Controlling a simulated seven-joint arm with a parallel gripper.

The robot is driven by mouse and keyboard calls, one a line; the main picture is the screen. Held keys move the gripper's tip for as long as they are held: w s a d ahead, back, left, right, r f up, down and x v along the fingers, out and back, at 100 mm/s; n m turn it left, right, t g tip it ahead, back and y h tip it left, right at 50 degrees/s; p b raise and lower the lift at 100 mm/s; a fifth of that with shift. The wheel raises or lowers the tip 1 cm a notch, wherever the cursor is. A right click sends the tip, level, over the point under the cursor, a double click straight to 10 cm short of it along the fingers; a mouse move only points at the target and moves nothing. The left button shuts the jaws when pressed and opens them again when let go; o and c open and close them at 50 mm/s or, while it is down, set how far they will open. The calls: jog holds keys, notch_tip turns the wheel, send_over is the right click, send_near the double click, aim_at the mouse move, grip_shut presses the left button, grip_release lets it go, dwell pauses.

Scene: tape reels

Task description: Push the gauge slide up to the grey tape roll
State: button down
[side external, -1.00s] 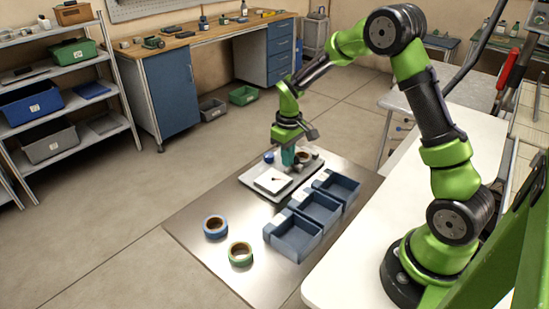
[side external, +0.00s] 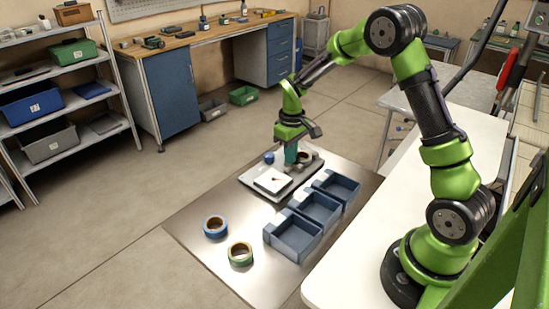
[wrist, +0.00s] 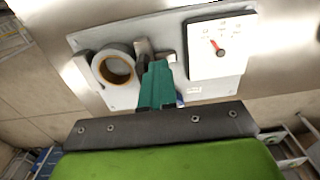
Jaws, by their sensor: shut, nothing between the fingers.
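The grey tape roll (wrist: 101,59) with a brown core lies flat on the pale gauge plate (wrist: 125,101) in the wrist view. In the side view the roll (side external: 312,158) is partly behind my gripper. The gauge slide seems to be the small dark grey block (wrist: 143,47) just right of the roll. It looks very close to the roll; I cannot tell if they touch. My gripper (wrist: 157,68), with teal fingers, is shut and empty, its tips beside the slide. It also shows low over the plate in the side view (side external: 290,164).
A white dial with a red pointer (wrist: 230,62) stands on the plate right of my fingers. Several blue bins (side external: 318,207) line the mat's right side. A blue tape roll (side external: 215,227) and a green one (side external: 240,254) lie at the front. The mat's left side is clear.

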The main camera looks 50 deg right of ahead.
jog(key=shift+a, duration=0.3)
notch_tip(320, 180, up, 7)
dwell(0.7)
jog(key=s+a+r+m+t+y, duration=0.1)
jog(key=s+a+r+m+t, duration=0.1)
jog(key=s+a+r, duration=0.4)
jog(key=s+a+r+m+t+y, duration=0.1)
jog(key=s+a+r+t, duration=0.4)
jog(key=s, duration=0.8)
notch_tip(320, 180, up, 2)
jog(key=shift+s+a+r+m, duration=0.25)
jog(key=shift+a+m, duration=0.25)
jog(key=shift+a, duration=0.5)
